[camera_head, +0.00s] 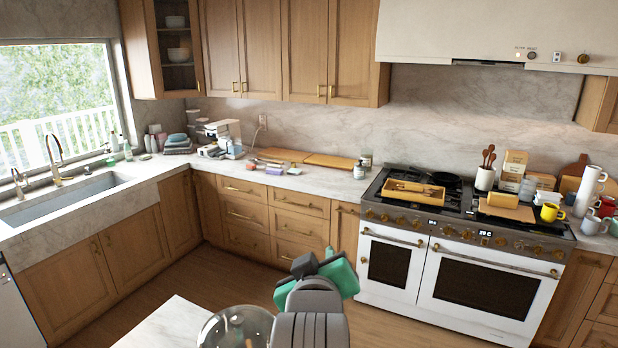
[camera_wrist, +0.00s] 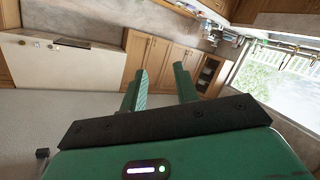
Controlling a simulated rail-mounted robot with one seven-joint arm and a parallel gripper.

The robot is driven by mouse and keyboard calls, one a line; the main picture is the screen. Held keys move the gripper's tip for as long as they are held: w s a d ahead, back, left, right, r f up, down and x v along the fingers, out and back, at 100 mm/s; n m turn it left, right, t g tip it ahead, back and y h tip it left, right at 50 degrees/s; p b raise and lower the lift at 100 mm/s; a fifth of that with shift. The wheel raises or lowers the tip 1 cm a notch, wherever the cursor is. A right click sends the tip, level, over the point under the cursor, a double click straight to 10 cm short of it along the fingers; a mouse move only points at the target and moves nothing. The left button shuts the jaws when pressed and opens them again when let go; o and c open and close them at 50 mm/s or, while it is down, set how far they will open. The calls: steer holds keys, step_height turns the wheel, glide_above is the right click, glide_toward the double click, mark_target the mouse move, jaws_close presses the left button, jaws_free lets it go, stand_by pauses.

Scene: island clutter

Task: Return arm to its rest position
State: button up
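My gripper (camera_head: 341,275) is green and shows at the bottom middle of the head view, at the end of my grey arm. It is up in the air in front of the cabinets and the oven. In the wrist view its two green fingers (camera_wrist: 161,76) stand apart, with nothing between them. The gripper is open and empty, and its fingers touch nothing that I can see.
A pale island countertop corner (camera_head: 172,325) with a clear glass dome (camera_head: 236,327) lies beside my arm. The white range (camera_head: 463,284) stands behind to the right. Back counters hold many items, including a yellow mug (camera_head: 551,212). The wooden floor between is clear.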

steer(key=s+a+r+m+t+y+p, duration=0.1)
steer(key=s+r+m+t, duration=0.4)
steer(key=s+r, duration=1.6)
steer(key=s+a+t+p, duration=0.1)
steer(key=s+t, duration=0.3)
steer(key=shift+s+r+t, duration=0.4)
